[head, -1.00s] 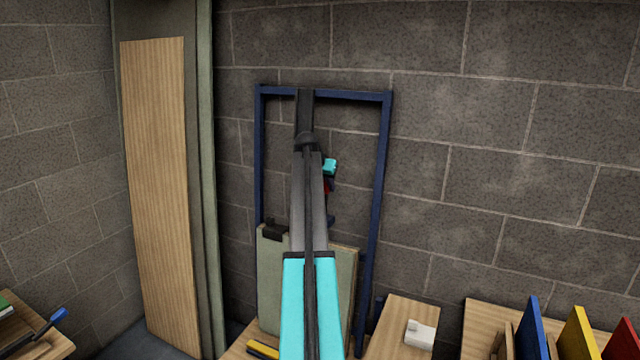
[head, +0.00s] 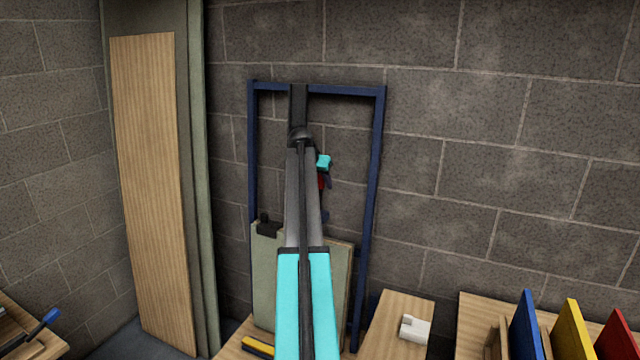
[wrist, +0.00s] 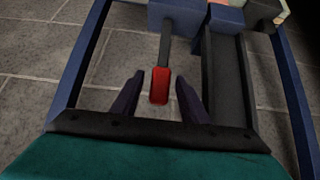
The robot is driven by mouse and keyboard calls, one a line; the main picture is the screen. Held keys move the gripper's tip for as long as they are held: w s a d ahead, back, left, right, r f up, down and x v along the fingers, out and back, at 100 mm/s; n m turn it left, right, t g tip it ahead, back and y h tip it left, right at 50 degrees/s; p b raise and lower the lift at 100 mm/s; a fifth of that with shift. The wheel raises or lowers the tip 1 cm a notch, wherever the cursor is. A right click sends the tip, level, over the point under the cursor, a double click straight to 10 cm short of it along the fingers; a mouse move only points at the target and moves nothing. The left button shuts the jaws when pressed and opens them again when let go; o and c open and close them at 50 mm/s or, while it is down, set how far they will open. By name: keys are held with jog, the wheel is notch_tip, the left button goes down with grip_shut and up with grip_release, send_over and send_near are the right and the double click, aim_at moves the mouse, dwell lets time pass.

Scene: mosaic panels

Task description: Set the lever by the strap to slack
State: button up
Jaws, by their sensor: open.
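The lever has a red handle (wrist: 160,86) on a dark stem that hangs from a blue block (wrist: 177,14) in the wrist view. A wide black band (wrist: 226,85), possibly the strap, runs beside it on the right. My gripper (wrist: 159,76) is open, its two dark fingers on either side of the red handle in the picture. I cannot tell whether they touch it or how deep it sits between them. In the head view a little red (head: 321,183) shows beside my arm, which hides most of this area.
A blue upright frame (head: 379,150) stands against the block wall around this spot. A pale green panel (head: 338,290) leans low in it. A wooden board (head: 150,180) stands at left.

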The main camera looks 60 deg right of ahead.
jog(key=b+v, duration=0.4)
jog(key=v, duration=0.9)
jog(key=shift+a+r, duration=0.25)
jog(key=shift+r, duration=0.05)
